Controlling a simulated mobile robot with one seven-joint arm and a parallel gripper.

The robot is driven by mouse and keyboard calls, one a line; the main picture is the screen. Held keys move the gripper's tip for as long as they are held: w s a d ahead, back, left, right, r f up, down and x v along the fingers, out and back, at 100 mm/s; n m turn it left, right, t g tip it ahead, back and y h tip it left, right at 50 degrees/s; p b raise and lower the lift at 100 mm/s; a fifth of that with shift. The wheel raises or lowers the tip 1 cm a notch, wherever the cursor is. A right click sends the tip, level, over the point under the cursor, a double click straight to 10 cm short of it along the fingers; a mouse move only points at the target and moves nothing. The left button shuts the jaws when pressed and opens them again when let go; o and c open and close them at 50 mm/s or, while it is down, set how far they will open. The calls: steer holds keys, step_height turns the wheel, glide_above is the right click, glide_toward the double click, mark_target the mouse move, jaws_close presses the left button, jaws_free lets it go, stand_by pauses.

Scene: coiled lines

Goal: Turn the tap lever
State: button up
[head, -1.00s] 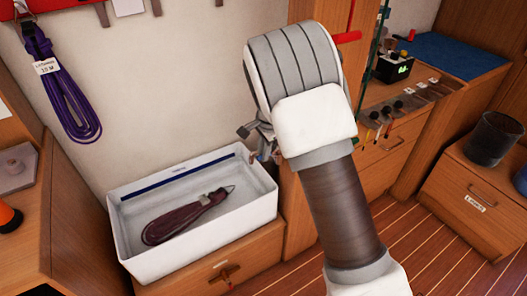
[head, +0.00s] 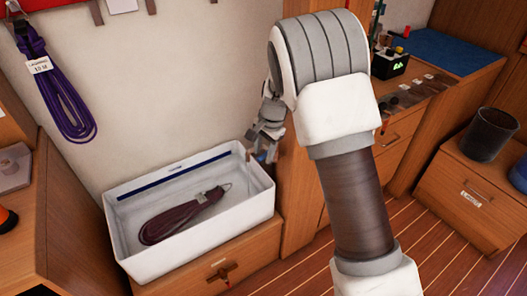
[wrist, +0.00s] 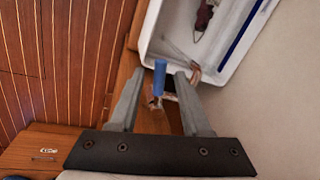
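A blue, rod-shaped handle (wrist: 159,78), which looks like the tap lever, stands up between my fingertips in the wrist view. Its lower end meets a small metal part beneath it, seen unclearly. My gripper (wrist: 161,80) is open, with one finger on each side of the blue handle and a visible gap on both sides. In the head view my gripper (head: 262,148) points down beside the right end of the white tray, close to the wooden cabinet edge. There, my wrist and fingers mostly hide the handle.
The white tray (head: 120,232) holds a coiled maroon line (head: 182,216) just left of my gripper. A purple coil (head: 55,92) hangs on the wall. A counter with a blue mat (head: 455,50) and a dark bin (head: 489,135) stand at the right. Wooden floor lies between.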

step_height(320, 180, up, 17)
steer(key=s+d+p, duration=0.2)
steer(key=p, duration=0.1)
steer(key=shift+d+p, duration=0.3)
steer(key=shift+s, duration=0.15)
stand_by(0.4)
